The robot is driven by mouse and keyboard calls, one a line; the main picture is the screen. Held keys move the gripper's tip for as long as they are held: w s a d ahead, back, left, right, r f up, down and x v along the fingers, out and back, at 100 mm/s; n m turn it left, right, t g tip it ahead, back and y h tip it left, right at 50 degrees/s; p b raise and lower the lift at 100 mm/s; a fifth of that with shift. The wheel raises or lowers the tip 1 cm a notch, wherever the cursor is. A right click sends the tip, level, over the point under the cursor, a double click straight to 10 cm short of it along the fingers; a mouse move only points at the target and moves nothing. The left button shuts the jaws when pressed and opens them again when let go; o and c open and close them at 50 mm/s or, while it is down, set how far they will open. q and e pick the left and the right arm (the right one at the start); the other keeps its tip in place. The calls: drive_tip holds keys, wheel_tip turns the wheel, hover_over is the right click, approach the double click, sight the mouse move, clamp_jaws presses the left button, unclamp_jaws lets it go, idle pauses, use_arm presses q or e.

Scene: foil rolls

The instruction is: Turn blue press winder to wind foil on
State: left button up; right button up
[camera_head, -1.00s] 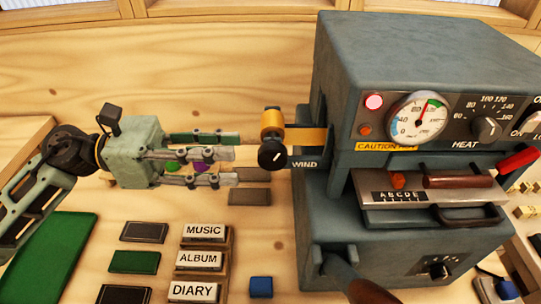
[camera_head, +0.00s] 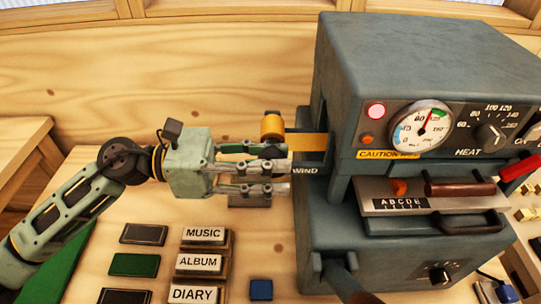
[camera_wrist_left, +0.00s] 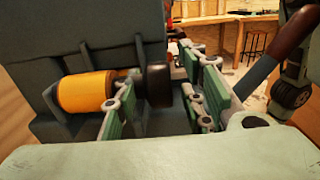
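The blue-grey press (camera_head: 420,45) stands at the right of the table. Its yellow foil roll (camera_head: 271,125) sticks out on the left side, above the WIND label (camera_head: 306,171). In the left wrist view the dark knob (camera_wrist_left: 158,85) sits beside the yellow roll (camera_wrist_left: 85,92), between my finger pads and nearer the left one. My left gripper (camera_head: 282,178) is open around the knob, with a gap to the right pad. My right gripper is not in view.
Type blocks marked MUSIC, ALBUM and DIARY (camera_head: 193,294) stand below my left gripper, with dark and green slabs (camera_head: 134,265) beside them. A small blue block (camera_head: 261,289) lies near the press. A brown-handled lever (camera_head: 345,280) projects from its front.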

use_arm(q)
clamp_jaws()
idle(0.3)
